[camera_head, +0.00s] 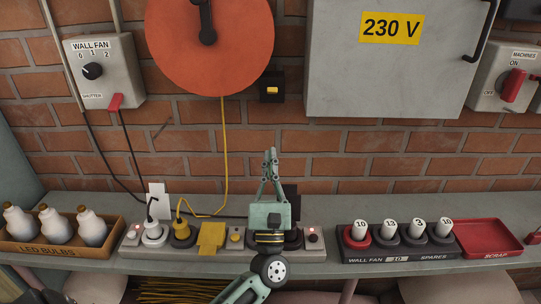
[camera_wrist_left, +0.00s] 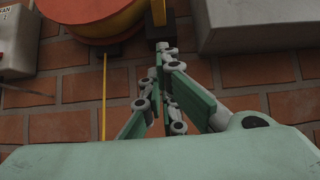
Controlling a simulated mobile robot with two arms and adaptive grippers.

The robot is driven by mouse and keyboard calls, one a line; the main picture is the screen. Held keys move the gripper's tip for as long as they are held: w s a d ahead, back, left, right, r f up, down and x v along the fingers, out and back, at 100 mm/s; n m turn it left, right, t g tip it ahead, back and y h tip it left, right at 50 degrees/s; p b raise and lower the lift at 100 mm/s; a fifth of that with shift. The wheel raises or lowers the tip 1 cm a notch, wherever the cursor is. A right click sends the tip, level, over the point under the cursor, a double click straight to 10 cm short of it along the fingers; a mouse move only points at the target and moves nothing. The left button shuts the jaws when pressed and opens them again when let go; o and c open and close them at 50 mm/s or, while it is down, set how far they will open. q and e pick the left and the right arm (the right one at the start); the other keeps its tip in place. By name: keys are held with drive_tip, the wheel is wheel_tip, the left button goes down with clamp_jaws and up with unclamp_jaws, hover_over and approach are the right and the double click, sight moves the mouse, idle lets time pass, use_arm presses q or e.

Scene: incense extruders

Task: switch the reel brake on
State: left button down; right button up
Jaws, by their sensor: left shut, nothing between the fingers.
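The orange cable reel (camera_head: 208,45) with a black crank hangs on the brick wall. Just right of its lower edge is a small black box with a yellow rocker (camera_head: 272,90), which looks like the reel brake switch; no label on it is readable. My left gripper (camera_head: 270,152) is shut and empty, pointing up below the box and apart from it in the head view. In the left wrist view the fingertips (camera_wrist_left: 166,48) are together, with the dark box (camera_wrist_left: 165,31) behind them and the reel (camera_wrist_left: 100,22) to the left. My right gripper is not in view.
A yellow cable (camera_head: 224,140) runs from the reel to a power strip (camera_head: 300,254) on the bench below. A grey 230 V cabinet (camera_head: 390,75) juts out right of the box. A wall fan switch (camera_head: 103,85) is at the left. The bricks above my gripper are clear.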

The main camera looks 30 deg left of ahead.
sight(272, 91)
use_arm(q)
drive_tip(key=p+x, duration=0.1)
drive_tip(key=x, duration=0.2)
drive_tip(key=r+p+x, duration=0.1)
drive_tip(key=p+x, duration=0.1)
drive_tip(key=x, duration=0.1)
drive_tip(key=s+p+x, duration=0.1)
drive_tip(key=x, duration=0.2)
drive_tip(key=shift+d+r, duration=0.35)
drive_tip(key=shift+r, duration=0.1)
drive_tip(key=shift+s+r+p, duration=0.1)
drive_tip(key=shift+r+p, duration=0.25)
drive_tip(key=shift+r, duration=0.05)
